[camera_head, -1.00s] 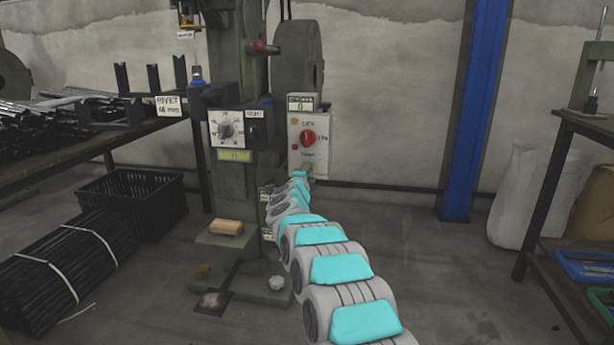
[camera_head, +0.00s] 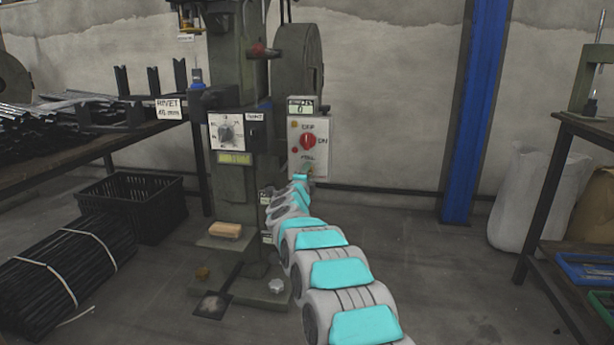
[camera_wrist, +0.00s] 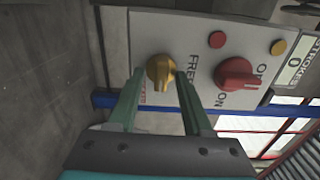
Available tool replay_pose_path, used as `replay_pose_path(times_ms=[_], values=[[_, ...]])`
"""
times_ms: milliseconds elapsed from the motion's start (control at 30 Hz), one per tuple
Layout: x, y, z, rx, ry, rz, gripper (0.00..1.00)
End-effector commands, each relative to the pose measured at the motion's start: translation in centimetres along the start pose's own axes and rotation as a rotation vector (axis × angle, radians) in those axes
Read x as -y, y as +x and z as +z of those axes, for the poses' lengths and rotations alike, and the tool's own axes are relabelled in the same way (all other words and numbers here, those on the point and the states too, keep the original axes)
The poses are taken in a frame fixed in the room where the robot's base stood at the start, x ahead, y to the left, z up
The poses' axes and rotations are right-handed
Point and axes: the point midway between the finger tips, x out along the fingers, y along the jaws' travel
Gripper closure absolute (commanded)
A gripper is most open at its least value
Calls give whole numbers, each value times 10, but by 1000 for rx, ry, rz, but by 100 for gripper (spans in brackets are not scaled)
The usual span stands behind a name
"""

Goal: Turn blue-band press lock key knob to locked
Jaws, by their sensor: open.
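In the wrist view the brass-yellow key knob (camera_wrist: 161,68) sits on the grey-white control panel (camera_wrist: 200,37). A "FREE" label is beside it, and small red lettering is partly hidden by the knob and a finger. I cannot tell clearly which mark the knob points at. My gripper (camera_wrist: 161,80) is open, its two green fingers on either side of the knob; contact is not clear. In the head view the panel (camera_head: 322,160) is on the right of the press (camera_head: 234,185), with my gripper (camera_head: 301,178) at its lower edge, largely hiding the knob.
A red OFF/ON knob (camera_wrist: 236,73) is close beside the key knob, with a strokes counter (camera_wrist: 291,70) beyond. A grey dial (camera_head: 226,131) is on the press front. A black crate (camera_head: 130,203) and bundled rods (camera_head: 65,268) lie left.

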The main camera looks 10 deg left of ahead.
Motion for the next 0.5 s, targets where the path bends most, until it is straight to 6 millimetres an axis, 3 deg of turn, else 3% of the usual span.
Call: replay_pose_path(times_ms=[267,500], values=[[1,-7,1,1,0,0,50],[1,-32,0,0,0,-1,50]])
